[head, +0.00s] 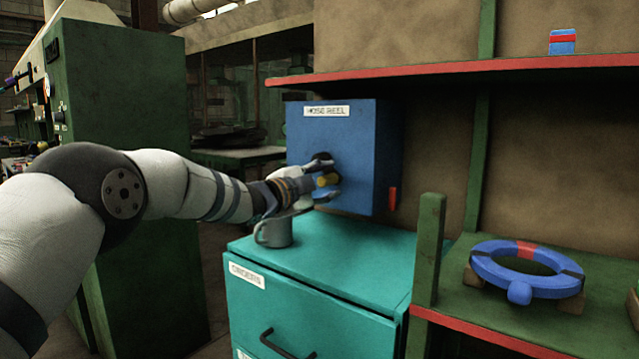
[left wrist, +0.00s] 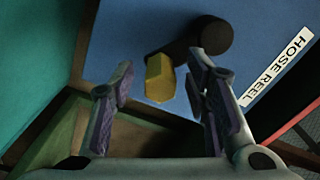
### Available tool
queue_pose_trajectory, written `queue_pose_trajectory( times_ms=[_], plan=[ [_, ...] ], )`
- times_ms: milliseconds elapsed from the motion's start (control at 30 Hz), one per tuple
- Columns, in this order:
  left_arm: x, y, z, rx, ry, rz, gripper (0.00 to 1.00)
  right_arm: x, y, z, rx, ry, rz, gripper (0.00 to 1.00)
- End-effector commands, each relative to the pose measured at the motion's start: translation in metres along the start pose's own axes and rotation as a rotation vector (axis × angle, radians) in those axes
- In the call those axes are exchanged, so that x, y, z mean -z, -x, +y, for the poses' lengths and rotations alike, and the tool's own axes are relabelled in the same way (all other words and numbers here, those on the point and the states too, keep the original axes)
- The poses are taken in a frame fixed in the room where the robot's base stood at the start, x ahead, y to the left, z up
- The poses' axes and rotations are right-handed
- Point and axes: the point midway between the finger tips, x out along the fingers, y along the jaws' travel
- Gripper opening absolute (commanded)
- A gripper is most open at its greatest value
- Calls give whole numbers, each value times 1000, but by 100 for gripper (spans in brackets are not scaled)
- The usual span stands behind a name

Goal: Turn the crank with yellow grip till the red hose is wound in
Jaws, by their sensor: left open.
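The blue box (head: 380,150) labelled HOSE REEL stands at the back of the teal cabinet, below the red-edged shelf. On its front is a dark crank, whose arm shows in the left wrist view (left wrist: 197,42), with a yellow grip (head: 327,181). My left gripper (head: 328,180) is open at the crank. In the left wrist view, the yellow grip (left wrist: 159,78) lies between the two spread fingers (left wrist: 155,85), with a gap on each side. A short red piece (head: 392,200), possibly the hose end, shows at the box's right side. My right gripper is out of view.
A blue ring (head: 485,268) with a red band rests on the green bench at right. A small blue and red box (head: 563,41) sits on the upper shelf.

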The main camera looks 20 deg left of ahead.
Motion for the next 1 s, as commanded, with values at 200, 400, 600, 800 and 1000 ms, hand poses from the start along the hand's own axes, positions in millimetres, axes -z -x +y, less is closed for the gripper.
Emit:
queue_pose_trajectory(
  times_ms=[200, 400, 600, 800, 1000],
  plan=[
    [0, 33, -2, 1, 4, -2, 43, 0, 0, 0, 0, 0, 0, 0],
    [0, 83, -2, 3, 1, -1, 43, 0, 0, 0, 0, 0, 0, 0],
    [0, 114, -1, 2, 0, -1, 43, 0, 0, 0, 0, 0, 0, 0],
    [0, 119, -1, 3, 0, 0, 43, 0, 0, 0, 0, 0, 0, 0],
    [0, 118, -1, 2, 0, 0, 43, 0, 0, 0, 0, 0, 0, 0]
  ],
)
